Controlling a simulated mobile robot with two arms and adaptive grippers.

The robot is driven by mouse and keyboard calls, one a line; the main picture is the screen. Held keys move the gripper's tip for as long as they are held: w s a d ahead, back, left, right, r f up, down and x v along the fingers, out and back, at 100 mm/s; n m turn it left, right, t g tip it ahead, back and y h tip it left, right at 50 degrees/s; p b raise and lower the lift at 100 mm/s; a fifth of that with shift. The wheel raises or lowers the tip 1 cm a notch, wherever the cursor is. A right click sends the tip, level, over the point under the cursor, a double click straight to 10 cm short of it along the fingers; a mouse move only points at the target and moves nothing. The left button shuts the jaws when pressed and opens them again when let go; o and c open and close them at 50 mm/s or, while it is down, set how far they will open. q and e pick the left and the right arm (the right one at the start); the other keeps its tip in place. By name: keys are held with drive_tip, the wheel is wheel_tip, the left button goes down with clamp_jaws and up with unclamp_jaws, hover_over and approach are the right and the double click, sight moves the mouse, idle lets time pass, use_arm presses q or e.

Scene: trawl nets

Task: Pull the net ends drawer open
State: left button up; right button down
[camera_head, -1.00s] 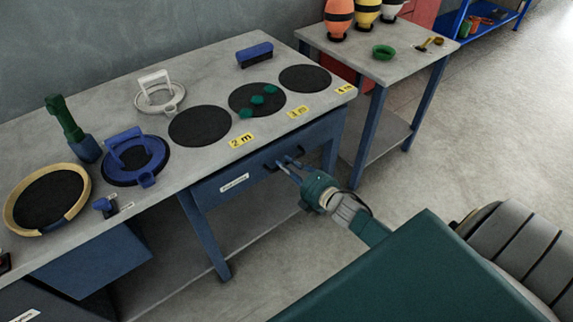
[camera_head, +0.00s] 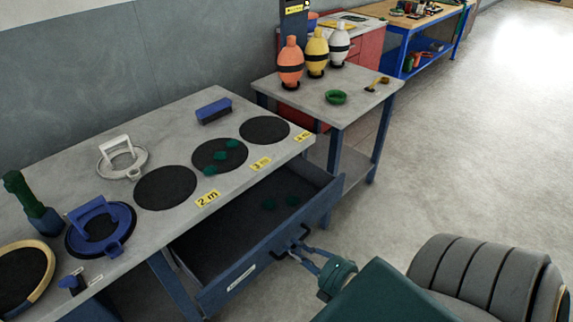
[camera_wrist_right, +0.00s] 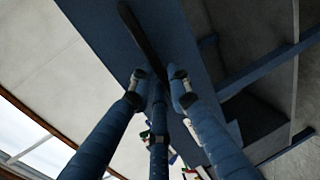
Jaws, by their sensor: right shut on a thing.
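The blue net ends drawer (camera_head: 243,274) stands well open below the worktop in the head view, with a white label on its front. My right gripper (camera_head: 299,255) is shut on the dark drawer handle (camera_head: 290,247). In the right wrist view, its fingers (camera_wrist_right: 165,92) close around the dark handle bar (camera_wrist_right: 141,38) in front of the blue drawer front (camera_wrist_right: 95,35). My left gripper is not in view.
The grey worktop (camera_head: 235,178) carries black discs, yellow length labels, a blue ring gauge (camera_head: 88,248), a white one (camera_head: 118,164) and a blue brush (camera_head: 213,110). A side table (camera_head: 375,100) with floats (camera_head: 291,63) stands behind.

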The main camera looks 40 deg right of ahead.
drive_tip(key=shift+s, duration=0.3)
drive_tip(key=c, duration=1.6)
unclamp_jaws()
drive_tip(key=v, duration=1.2)
